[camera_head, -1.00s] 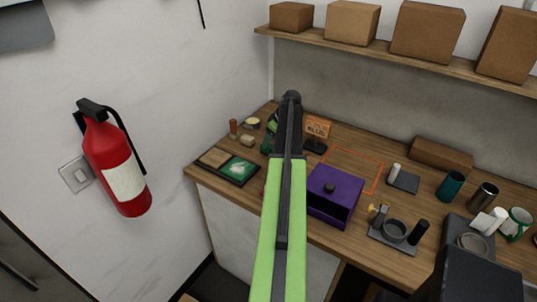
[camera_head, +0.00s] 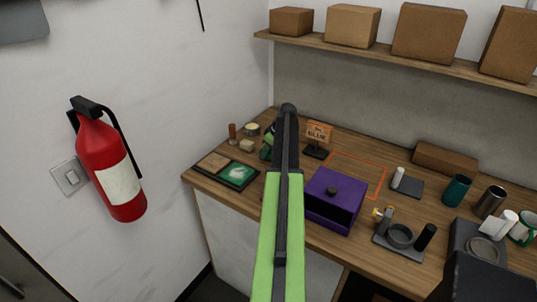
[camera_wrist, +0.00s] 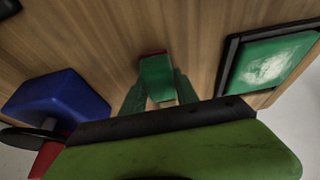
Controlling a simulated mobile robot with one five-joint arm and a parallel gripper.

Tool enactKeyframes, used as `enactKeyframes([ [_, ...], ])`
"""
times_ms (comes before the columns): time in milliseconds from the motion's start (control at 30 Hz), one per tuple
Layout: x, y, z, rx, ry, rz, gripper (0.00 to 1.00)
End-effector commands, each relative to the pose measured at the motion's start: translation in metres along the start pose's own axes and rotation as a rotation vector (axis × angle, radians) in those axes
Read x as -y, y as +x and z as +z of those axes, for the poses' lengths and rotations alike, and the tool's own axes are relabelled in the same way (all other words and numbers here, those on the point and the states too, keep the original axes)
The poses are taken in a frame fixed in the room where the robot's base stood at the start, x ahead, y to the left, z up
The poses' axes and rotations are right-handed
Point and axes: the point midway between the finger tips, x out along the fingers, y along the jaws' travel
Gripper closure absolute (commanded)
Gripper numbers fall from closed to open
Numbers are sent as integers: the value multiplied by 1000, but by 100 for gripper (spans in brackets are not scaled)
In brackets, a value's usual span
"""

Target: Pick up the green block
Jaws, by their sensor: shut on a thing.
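The green block (camera_wrist: 156,70) shows in the wrist view between the green fingers of my gripper (camera_wrist: 159,84), which is shut on it. A small red edge shows just beyond the block, and I cannot tell what it belongs to. Wood grain of the worktop lies behind them, and the gap to it is hard to judge. In the head view my arm hides most of the gripper, whose green part (camera_head: 267,142) shows left of the arm's far end. I cannot make out the block there.
A dark tray with a green picture (camera_head: 239,175) lies left of my gripper. A purple box (camera_head: 336,192) with a knob stands to the right. A small orange sign (camera_head: 319,132) stands behind. Cups and a dark stand (camera_head: 399,238) fill the right of the worktop (camera_head: 300,232).

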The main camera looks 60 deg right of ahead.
Motion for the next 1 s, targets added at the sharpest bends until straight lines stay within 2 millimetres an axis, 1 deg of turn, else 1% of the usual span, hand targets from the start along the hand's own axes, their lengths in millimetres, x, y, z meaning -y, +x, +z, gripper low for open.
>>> enactKeyframes([
  [33,0,0,0,0,0,0,91],
  [100,0,0,0,0,0,0,100],
  [367,0,0,0,0,0,0,100],
  [533,0,-10,-4,0,0,0,100],
  [667,0,-26,-11,0,0,0,100],
  [800,0,-49,-20,0,0,0,100],
  [867,-11,-58,-9,0,4,2,100],
  [1000,-29,-87,7,-1,3,1,100],
])
